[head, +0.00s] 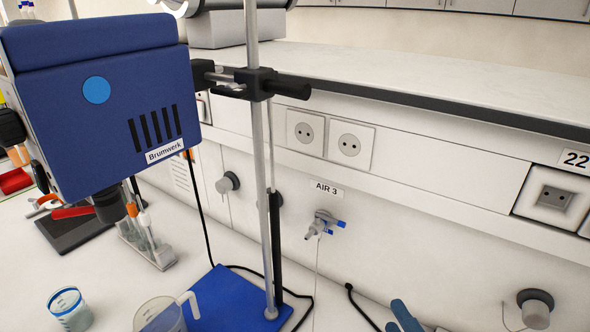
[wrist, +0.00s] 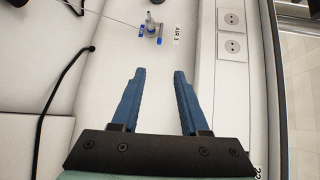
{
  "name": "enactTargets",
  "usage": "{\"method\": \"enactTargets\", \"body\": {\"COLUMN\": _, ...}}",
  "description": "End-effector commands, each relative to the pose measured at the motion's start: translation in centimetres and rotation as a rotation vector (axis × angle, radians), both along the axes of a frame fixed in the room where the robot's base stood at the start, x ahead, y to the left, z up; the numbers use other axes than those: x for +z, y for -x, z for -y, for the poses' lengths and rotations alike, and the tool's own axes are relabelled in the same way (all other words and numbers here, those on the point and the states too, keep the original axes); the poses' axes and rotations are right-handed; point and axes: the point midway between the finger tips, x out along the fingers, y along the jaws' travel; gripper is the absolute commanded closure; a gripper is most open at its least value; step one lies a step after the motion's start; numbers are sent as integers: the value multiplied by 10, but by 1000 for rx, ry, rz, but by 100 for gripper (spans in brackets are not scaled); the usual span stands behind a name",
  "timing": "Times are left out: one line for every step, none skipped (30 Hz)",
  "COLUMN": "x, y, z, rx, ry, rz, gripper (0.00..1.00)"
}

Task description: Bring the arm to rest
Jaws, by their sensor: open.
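My gripper (wrist: 156,95) shows in the wrist view with its two blue fingers apart and nothing between them. It faces the white back panel below the shelf, near a small air tap (wrist: 150,28) with blue handles. In the head view only a blue fingertip (head: 404,315) of it shows at the bottom edge, right of centre. The rest of the arm is out of that view.
A blue Brumwerk stirrer (head: 75,130) hangs on a metal stand (head: 260,200) with a blue base (head: 230,297). A clear jug (head: 160,315) and a small beaker (head: 70,309) stand at the front left. The air tap (head: 323,224) projects from the panel. A black cable (head: 360,305) lies nearby.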

Motion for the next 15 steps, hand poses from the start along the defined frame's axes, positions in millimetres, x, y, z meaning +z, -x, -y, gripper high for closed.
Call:
{"method": "enactTargets", "body": {"x": 19, "y": -12, "z": -6, "rx": 5, "ry": 82, "rz": 37, "gripper": 56}}
{"method": "enactTargets", "body": {"x": 27, "y": -17, "z": -8, "rx": 2, "ry": 131, "rz": 55, "gripper": 56}}
{"method": "enactTargets", "body": {"x": 39, "y": -25, "z": -12, "rx": -2, "ry": 199, "rz": 79, "gripper": 56}}
{"method": "enactTargets", "body": {"x": 50, "y": -30, "z": -14, "rx": -8, "ry": 252, "rz": 101, "gripper": 56}}
{"method": "enactTargets", "body": {"x": 60, "y": -36, "z": -17, "rx": -13, "ry": 305, "rz": 123, "gripper": 56}}
{"method": "enactTargets", "body": {"x": 75, "y": -42, "z": -22, "rx": -22, "ry": 376, "rz": 156, "gripper": 56}}
{"method": "enactTargets", "body": {"x": 88, "y": -47, "z": -26, "rx": -31, "ry": 432, "rz": 181, "gripper": 56}}
{"method": "enactTargets", "body": {"x": 101, "y": -51, "z": -30, "rx": -40, "ry": 490, "rz": 211, "gripper": 56}}
{"method": "enactTargets", "body": {"x": 121, "y": -56, "z": -36, "rx": -56, "ry": 570, "rz": 252, "gripper": 56}}
{"method": "enactTargets", "body": {"x": 136, "y": -59, "z": -41, "rx": -72, "ry": 630, "rz": 286, "gripper": 56}}
{"method": "enactTargets", "body": {"x": 154, "y": -62, "z": -47, "rx": -89, "ry": 696, "rz": 324, "gripper": 56}}
{"method": "enactTargets", "body": {"x": 179, "y": -63, "z": -56, "rx": -119, "ry": 784, "rz": 378, "gripper": 56}}
{"method": "enactTargets", "body": {"x": 199, "y": -63, "z": -64, "rx": -144, "ry": 852, "rz": 423, "gripper": 56}}
{"method": "enactTargets", "body": {"x": 220, "y": -62, "z": -71, "rx": -176, "ry": 921, "rz": 468, "gripper": 56}}
{"method": "enactTargets", "body": {"x": 249, "y": -58, "z": -82, "rx": -222, "ry": 1011, "rz": 532, "gripper": 56}}
